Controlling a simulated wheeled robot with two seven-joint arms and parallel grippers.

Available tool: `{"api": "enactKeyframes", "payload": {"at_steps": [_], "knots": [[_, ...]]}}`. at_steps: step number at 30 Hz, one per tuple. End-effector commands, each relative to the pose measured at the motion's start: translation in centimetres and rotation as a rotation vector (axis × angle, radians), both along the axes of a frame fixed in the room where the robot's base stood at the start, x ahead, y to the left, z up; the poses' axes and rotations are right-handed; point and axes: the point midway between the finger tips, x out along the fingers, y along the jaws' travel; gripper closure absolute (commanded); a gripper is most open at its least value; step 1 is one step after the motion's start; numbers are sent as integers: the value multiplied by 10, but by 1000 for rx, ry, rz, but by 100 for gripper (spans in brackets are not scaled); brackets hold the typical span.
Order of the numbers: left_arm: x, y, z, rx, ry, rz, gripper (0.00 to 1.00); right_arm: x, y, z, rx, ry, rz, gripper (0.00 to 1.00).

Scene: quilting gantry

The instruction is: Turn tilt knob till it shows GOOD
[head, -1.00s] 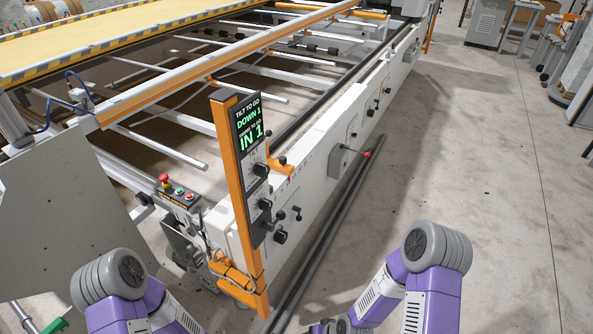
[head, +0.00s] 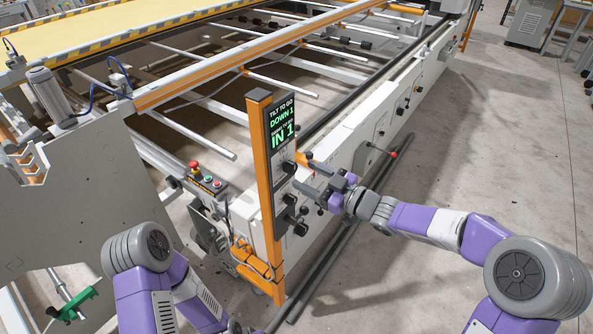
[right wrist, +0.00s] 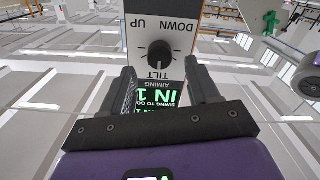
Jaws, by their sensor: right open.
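The black tilt knob (head: 288,167) sits on the panel of an orange post, below the display (head: 283,125). The display reads TILT TO GO DOWN 1 and IN 1 in green. In the right wrist view the tilt knob (right wrist: 160,54) appears upside down, with TILT, DOWN and UP printed around it; part of the display (right wrist: 155,98) shows behind the fingers. My right gripper (head: 305,178) is open beside the panel. In the wrist view the knob lies ahead, between the two fingers (right wrist: 163,80), apparently not gripped. My left arm shows at the lower left; its gripper is out of view.
Another black knob (head: 290,198) sits lower on the post, close under my right gripper. A button box (head: 206,182) with a red stop button stands left of the post. The long white machine rail (head: 400,100) runs behind.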

Motion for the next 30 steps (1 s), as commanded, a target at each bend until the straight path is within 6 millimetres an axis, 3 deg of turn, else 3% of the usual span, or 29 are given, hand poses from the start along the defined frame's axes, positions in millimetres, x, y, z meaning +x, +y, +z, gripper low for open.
{"api": "enactKeyframes", "payload": {"at_steps": [3,9,19,30], "knots": [[0,0,-4,0,0,0,100,11,17,-2,2,1,2,40],[0,0,-6,0,0,0,100,23,32,-1,1,3,0,40],[0,0,-6,0,0,0,100,25,35,-1,0,3,-1,41],[0,0,-6,0,0,0,100,25,35,-1,0,3,-1,96]]}}
